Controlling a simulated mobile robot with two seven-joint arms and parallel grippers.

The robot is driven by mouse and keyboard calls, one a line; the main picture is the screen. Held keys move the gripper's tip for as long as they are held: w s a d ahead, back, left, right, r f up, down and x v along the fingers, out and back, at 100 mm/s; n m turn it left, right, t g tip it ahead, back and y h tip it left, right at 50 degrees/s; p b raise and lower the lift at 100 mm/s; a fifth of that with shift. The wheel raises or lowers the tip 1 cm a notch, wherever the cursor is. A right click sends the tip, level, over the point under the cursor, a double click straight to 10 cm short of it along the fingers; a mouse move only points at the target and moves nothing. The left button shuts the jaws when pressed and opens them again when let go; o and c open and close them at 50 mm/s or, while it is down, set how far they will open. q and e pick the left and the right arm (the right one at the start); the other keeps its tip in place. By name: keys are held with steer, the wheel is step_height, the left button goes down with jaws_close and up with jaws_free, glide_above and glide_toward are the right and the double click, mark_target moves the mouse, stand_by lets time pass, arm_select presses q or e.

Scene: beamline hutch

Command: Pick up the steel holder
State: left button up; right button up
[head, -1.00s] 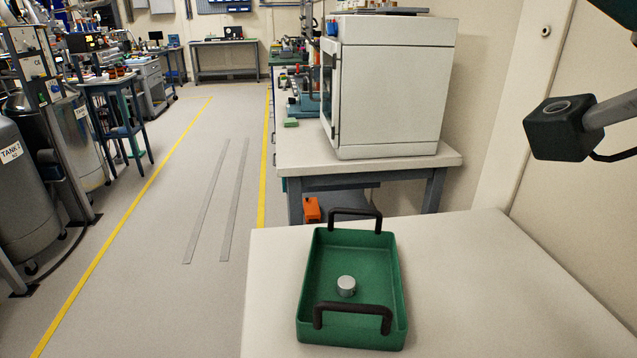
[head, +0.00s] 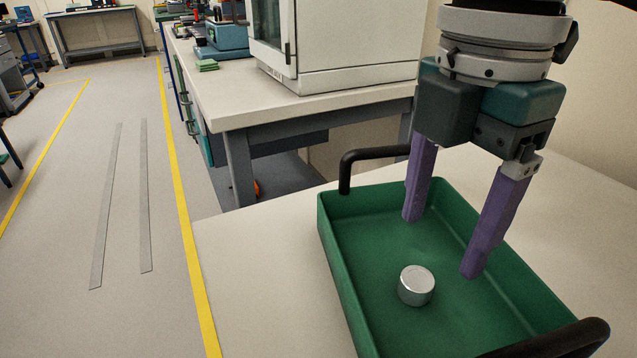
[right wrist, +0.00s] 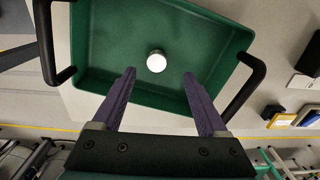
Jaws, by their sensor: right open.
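The steel holder (head: 416,285) is a short, shiny round cylinder standing on the floor of the green tray (head: 347,278). It also shows in the right wrist view (right wrist: 156,61), beyond and between the fingertips. My right gripper (head: 442,246) points down over the tray with its two purple fingers apart and nothing between them. In the head view its fingertips are above and to the right of the holder, not touching it. The right wrist view shows the open fingers (right wrist: 159,72) too. My left gripper is not in view.
The tray has black handles (head: 375,160) at its ends and stands on a pale table (head: 255,262). A bench (head: 290,105) with a white cabinet (head: 345,40) stands behind. The table is clear left of the tray. The tray walls surround the holder.

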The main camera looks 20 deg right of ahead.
mark_target(420, 277)
steer(key=f, duration=0.4)
steer(key=f+b, duration=0.1)
steer(key=f, duration=0.1)
steer(key=shift+w+a+f, duration=0.15)
steer(key=shift+w, duration=0.1)
jaws_close()
stand_by(0.3)
